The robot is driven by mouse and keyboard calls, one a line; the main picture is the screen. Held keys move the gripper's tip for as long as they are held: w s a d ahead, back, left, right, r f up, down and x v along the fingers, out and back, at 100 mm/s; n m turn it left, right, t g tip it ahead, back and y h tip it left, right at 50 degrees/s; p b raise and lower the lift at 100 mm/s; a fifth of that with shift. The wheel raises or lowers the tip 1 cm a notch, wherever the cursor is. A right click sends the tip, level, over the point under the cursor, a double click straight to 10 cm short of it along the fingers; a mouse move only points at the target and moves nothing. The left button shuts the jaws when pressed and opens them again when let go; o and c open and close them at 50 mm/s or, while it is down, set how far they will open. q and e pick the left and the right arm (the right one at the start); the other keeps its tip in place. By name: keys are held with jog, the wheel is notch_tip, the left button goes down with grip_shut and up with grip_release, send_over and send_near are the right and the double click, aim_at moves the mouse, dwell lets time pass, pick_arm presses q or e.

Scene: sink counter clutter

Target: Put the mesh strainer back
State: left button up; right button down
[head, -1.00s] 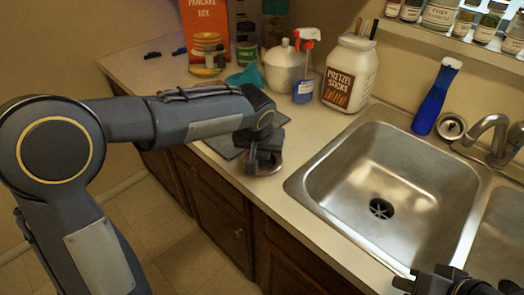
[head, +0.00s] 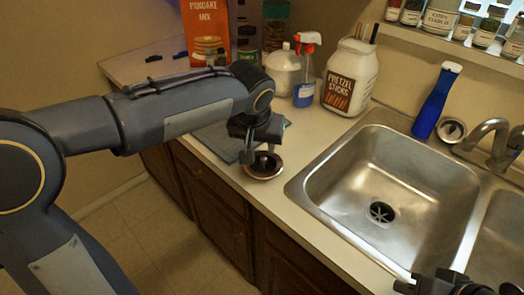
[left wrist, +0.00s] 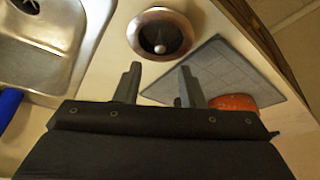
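A round metal strainer (head: 264,172) with a raised centre knob sits on the counter left of the sink, near the front edge. It also shows in the left wrist view (left wrist: 146,20), beyond my fingertips. I cannot make out mesh on it. My left gripper (head: 256,150) is just above and beside the strainer in the head view. In the left wrist view its fingers (left wrist: 159,67) are apart with nothing between them. My right gripper (head: 428,282) is partly in view at the bottom right, by the sink's front edge; its opening is unclear.
The sink basin (head: 350,190) is empty, with a dark drain (head: 381,211). A grey mat (left wrist: 235,75) with an orange object (left wrist: 233,102) lies near the strainer. A pretzel jar (head: 350,75), spray bottle (head: 305,75), blue bottle (head: 436,100) and round metal item (head: 452,129) stand behind.

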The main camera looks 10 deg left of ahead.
pick_arm(q)
jog(key=v, duration=0.5)
pick_arm(e)
jog(key=shift+r, duration=0.1)
jog(key=shift+w, duration=0.1)
pick_arm(q)
jog(key=s+a+f+n+h, duration=0.1)
jog(key=s+a+f, duration=0.1)
jog(key=s+a, duration=0.4)
jog(key=s+a+f+h, duration=0.1)
jog(key=s+a+f, duration=0.25)
jog(key=s, duration=0.35)
pick_arm(e)
jog(key=shift+a, duration=0.1)
pick_arm(q)
jog(key=s+f+n+t+h, duration=0.1)
jog(key=s+f, duration=0.4)
jog(key=s, duration=0.5)
jog(key=shift+a+f+h, duration=0.2)
jog(key=shift+h, duration=0.1)
pick_arm(e)
jog(key=shift+r+p, duration=0.75)
jog(key=shift+p, duration=0.1)
pick_arm(q)
jog(key=shift+r, duration=0.6)
pick_arm(e)
jog(key=shift+f, duration=0.2)
